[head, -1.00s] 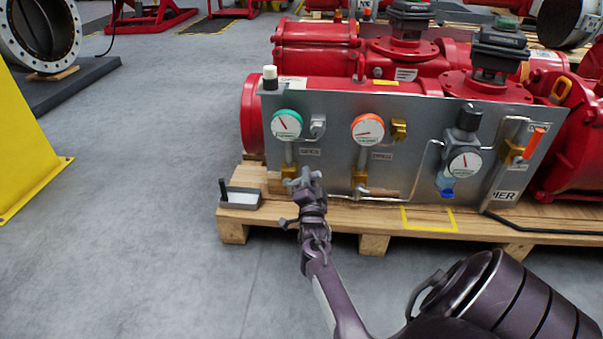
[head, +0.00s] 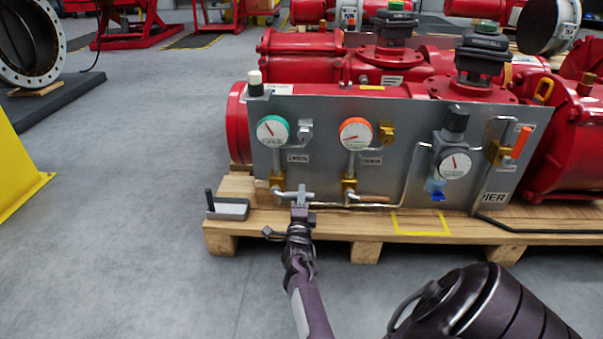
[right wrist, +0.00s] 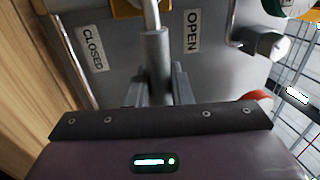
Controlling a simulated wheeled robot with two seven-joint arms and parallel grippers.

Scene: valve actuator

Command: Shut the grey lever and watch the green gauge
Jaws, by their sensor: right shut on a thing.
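The grey lever sits on a brass valve (head: 277,180) low on the grey panel, under the green gauge (head: 272,131). The gauge has a green rim, a white dial and a red needle leaning to the upper left. My right gripper (head: 300,197) is at the lever and largely hides it in the head view. In the right wrist view the lever (right wrist: 156,60) stands between the two fingers (right wrist: 157,92), which are shut on it. It lies between the CLOSED label (right wrist: 93,49) and the OPEN label (right wrist: 193,31). My left gripper is out of view.
An orange gauge (head: 355,133) and a copper-coloured lever (head: 370,198) are to the right, then a white gauge (head: 454,165) and an orange handle (head: 521,142). The panel stands on a wooden pallet (head: 330,222). A small grey tray (head: 230,209) sits at its left corner.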

